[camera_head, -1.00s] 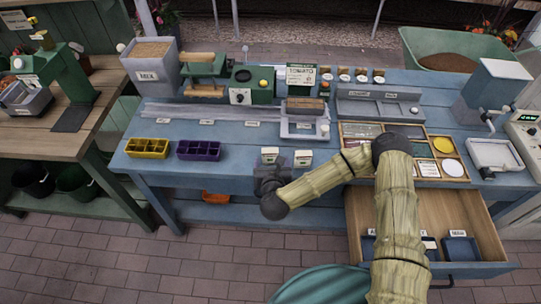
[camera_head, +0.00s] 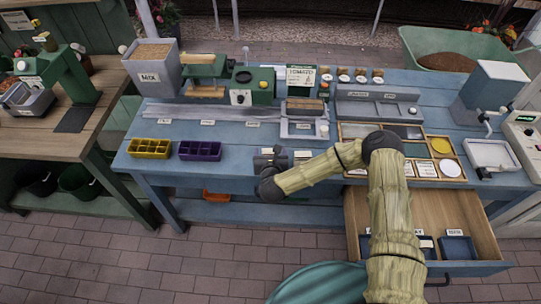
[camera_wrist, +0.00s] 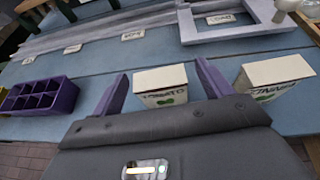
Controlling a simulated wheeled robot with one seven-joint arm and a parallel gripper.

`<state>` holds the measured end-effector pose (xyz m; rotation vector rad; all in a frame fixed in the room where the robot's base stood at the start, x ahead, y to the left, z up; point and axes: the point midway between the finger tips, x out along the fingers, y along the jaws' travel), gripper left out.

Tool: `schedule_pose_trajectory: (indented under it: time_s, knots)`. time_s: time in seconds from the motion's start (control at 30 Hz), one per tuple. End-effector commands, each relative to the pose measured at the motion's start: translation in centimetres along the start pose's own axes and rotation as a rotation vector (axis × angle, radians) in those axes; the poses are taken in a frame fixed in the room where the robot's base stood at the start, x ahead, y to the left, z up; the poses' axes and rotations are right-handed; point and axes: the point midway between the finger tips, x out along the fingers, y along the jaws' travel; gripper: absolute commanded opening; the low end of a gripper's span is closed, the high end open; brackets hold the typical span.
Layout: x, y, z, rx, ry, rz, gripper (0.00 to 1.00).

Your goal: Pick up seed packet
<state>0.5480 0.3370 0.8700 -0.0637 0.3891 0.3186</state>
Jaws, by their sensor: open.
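Two small white seed packets stand side by side near the table's front edge. In the wrist view, the left one (camera_wrist: 160,86) reads "TOMATO" and has a green print. The right one (camera_wrist: 272,80) has a label that I cannot read surely; it also shows in the head view (camera_head: 302,155). My gripper (camera_wrist: 160,80) is open, with one purple finger on each side of the tomato packet, the right finger in the gap between the packets. I cannot tell whether the fingers touch it. In the head view my gripper (camera_head: 270,160) largely hides the tomato packet.
A purple seedling tray (camera_head: 200,151) and a yellow one (camera_head: 150,148) stand to the left on the blue table. A divided wooden tray (camera_head: 447,165) lies to the right, above an open drawer (camera_head: 470,205). The table between the purple tray and my gripper is clear.

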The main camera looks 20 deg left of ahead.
Motion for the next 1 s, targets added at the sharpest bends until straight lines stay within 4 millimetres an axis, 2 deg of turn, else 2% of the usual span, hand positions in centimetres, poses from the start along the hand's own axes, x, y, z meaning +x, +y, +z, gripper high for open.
schedule_pose_trajectory:
  time_s: [0.57,0.67,0.8,0.83,1.0]
  knots:
    - [0.29,0.03,-0.06,0.000,0.001,0.001,0.78]
    - [0.29,0.03,-0.06,0.000,0.001,0.001,0.62]
    - [0.29,0.02,-0.05,0.000,0.001,0.001,0.35]
    - [0.29,0.02,-0.05,0.000,0.001,0.001,0.31]
    - [0.28,0.03,-0.04,0.000,0.001,0.001,0.30]
